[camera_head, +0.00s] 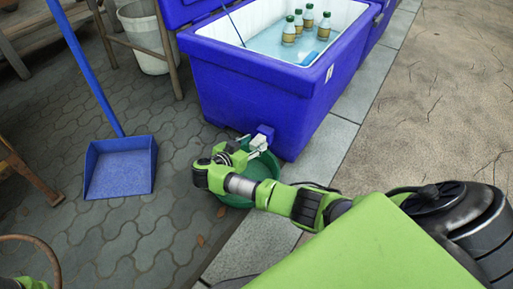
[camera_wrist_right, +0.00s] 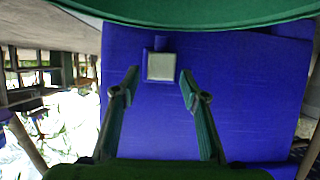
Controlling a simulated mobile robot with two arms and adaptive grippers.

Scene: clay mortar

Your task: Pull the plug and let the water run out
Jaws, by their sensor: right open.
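The blue cooler (camera_head: 262,100) holds clear water (camera_head: 268,42) with several bottles standing in it. Low on its end wall is a blue drain fitting (camera_head: 266,131); in the right wrist view the plug shows as a pale square face (camera_wrist_right: 161,67) on a blue block. My right gripper (camera_head: 257,145) is open at the fitting. In the right wrist view its two fingers (camera_wrist_right: 159,75) stand either side of the plug, with visible gaps. A green basin (camera_head: 235,198) sits on the ground below, partly hidden by my right arm. My left gripper is not in view.
A blue dustpan (camera_head: 120,168) with a long handle stands on the paving to the left. A white bucket (camera_head: 146,38) is behind it. In the right wrist view, the basin rim (camera_wrist_right: 190,20) crosses the top edge, close to the gripper. Paving between dustpan and basin is clear.

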